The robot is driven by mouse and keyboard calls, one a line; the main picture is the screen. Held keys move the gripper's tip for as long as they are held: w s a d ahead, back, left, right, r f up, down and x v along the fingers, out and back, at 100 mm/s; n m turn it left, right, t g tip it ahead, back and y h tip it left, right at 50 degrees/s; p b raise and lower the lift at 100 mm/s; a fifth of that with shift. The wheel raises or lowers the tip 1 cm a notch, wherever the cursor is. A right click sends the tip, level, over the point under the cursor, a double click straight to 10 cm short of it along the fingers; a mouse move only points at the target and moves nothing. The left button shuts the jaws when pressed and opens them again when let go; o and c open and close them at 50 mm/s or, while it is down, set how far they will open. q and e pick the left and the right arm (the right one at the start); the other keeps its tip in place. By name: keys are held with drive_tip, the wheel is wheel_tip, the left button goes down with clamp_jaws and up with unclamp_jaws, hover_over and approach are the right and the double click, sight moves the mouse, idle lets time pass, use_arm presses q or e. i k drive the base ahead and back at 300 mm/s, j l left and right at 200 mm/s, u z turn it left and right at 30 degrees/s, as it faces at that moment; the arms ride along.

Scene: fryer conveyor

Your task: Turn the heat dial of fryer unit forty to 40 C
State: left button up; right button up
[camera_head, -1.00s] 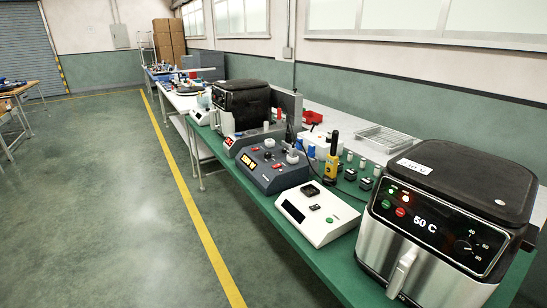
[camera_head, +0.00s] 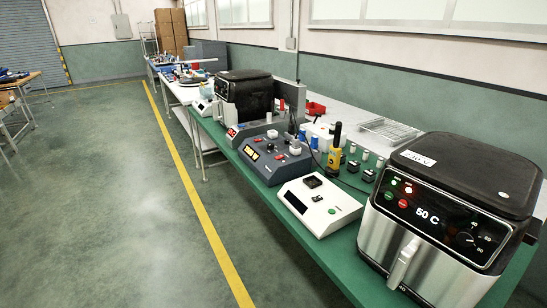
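A silver and black fryer (camera_head: 440,215) stands at the right end of the green bench. Its dark front panel shows "50 C" on the display (camera_head: 427,216). The round heat dial (camera_head: 464,239) is at the right of the panel, with small scale numbers around it. A green and a red button and small lit lamps are at the panel's left. The front handle (camera_head: 404,262) points down, with a small mark that looks like 40 near its foot. A second dark fryer (camera_head: 243,93) stands farther along the bench. Neither of my grippers is in view.
A white device (camera_head: 318,204) and a grey control box (camera_head: 272,155) stand left of the near fryer. A yellow handheld device (camera_head: 335,150) and several small parts are behind them.

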sight(466, 237)
drive_tip(key=z, duration=1.35)
